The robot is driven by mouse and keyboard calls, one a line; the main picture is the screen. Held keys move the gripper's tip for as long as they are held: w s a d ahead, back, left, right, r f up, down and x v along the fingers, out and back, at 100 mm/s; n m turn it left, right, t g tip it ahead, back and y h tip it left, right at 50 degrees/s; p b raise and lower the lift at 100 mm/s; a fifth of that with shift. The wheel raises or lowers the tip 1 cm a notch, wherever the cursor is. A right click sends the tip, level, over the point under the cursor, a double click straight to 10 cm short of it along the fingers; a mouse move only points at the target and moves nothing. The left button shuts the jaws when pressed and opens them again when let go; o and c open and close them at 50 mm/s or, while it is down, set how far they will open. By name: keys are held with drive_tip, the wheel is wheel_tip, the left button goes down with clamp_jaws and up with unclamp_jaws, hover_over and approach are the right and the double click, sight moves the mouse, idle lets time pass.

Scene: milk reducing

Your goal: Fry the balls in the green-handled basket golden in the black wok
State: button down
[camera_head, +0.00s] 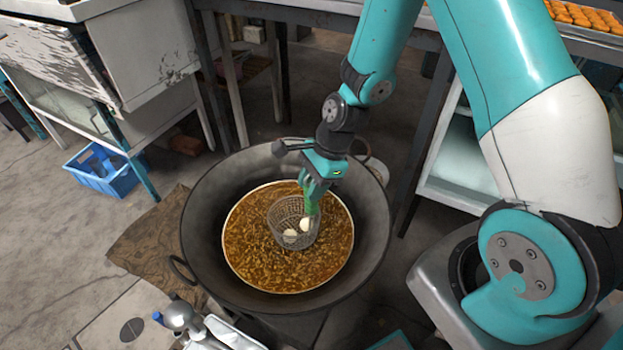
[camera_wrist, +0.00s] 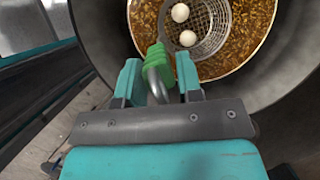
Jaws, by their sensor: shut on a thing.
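The black wok (camera_head: 205,245) holds brown bubbling oil (camera_head: 265,265). The wire basket (camera_head: 283,212) is in the wok, at or in the oil's surface; how deep it sits I cannot tell. Two pale, cream-coloured balls (camera_head: 290,235) lie in the basket. In the wrist view the balls (camera_wrist: 187,38) and the basket mesh (camera_wrist: 212,30) show beyond my fingers. My gripper (camera_head: 314,184) is above the wok, shut on the basket's green handle (camera_wrist: 156,62). The handle's metal loop (camera_wrist: 157,85) shows between my fingers.
A blue crate (camera_head: 100,172) stands on the floor at the left. A metal ladle-like thing and a white tray (camera_head: 232,335) are at the front, near the wok. Tables stand behind, one with a tray of orange pieces (camera_head: 585,17) at the top right.

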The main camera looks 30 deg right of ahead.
wheel_tip(320, 180, down, 10)
drive_tip(key=b, duration=0.5)
drive_tip(key=shift+b, duration=0.35)
idle(6.7)
